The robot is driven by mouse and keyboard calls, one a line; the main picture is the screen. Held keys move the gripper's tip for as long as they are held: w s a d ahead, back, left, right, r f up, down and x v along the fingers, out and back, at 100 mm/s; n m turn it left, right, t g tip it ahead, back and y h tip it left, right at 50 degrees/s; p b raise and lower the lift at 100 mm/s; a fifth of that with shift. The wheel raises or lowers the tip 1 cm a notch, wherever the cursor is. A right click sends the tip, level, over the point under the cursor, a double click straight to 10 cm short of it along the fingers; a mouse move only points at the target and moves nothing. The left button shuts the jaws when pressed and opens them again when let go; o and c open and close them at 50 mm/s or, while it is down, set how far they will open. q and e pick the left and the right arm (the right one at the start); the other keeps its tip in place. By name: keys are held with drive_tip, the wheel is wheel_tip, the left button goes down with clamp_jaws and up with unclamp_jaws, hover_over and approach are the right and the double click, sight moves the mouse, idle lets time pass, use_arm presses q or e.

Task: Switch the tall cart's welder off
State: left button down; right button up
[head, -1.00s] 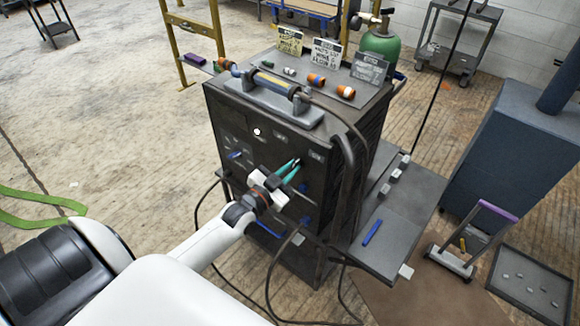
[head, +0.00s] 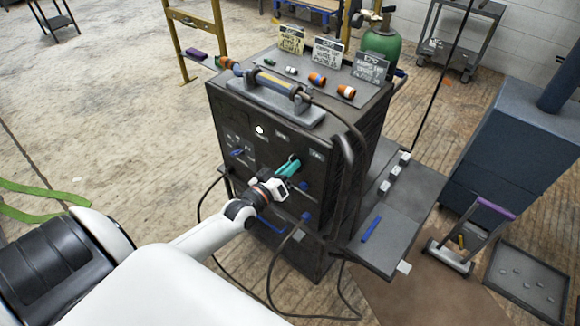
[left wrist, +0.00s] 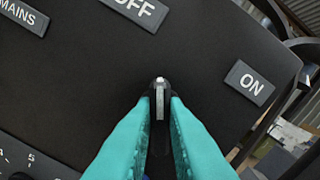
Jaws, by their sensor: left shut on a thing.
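The welder (head: 235,115) is a tall dark cabinet on the cart in the middle of the head view, with a control panel on its front. My left gripper (head: 291,166) is at the upper right of that panel. In the left wrist view its teal fingers (left wrist: 160,115) are shut on a black switch knob (left wrist: 160,97) with a pale pointer. The pointer is turned toward the OFF label (left wrist: 140,10) and away from the ON label (left wrist: 249,84). A MAINS label (left wrist: 22,15) shows at the upper left. The fingers hide much of the knob. My right gripper is not in view.
A torch-like tool (head: 275,85) and several small parts lie on the cabinet top. A side shelf (head: 375,255) sticks out at right. Cables (head: 270,285) hang in front. A blue-grey cabinet (head: 515,145) stands at right. Floor at left is open.

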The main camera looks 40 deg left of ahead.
use_arm(q)
drive_tip(key=shift+n, duration=0.8)
drive_tip(key=c, duration=1.5)
unclamp_jaws()
drive_tip(key=shift+o, duration=0.2)
drive_tip(key=s+a+b, duration=0.1)
drive_tip(key=s, duration=1.1)
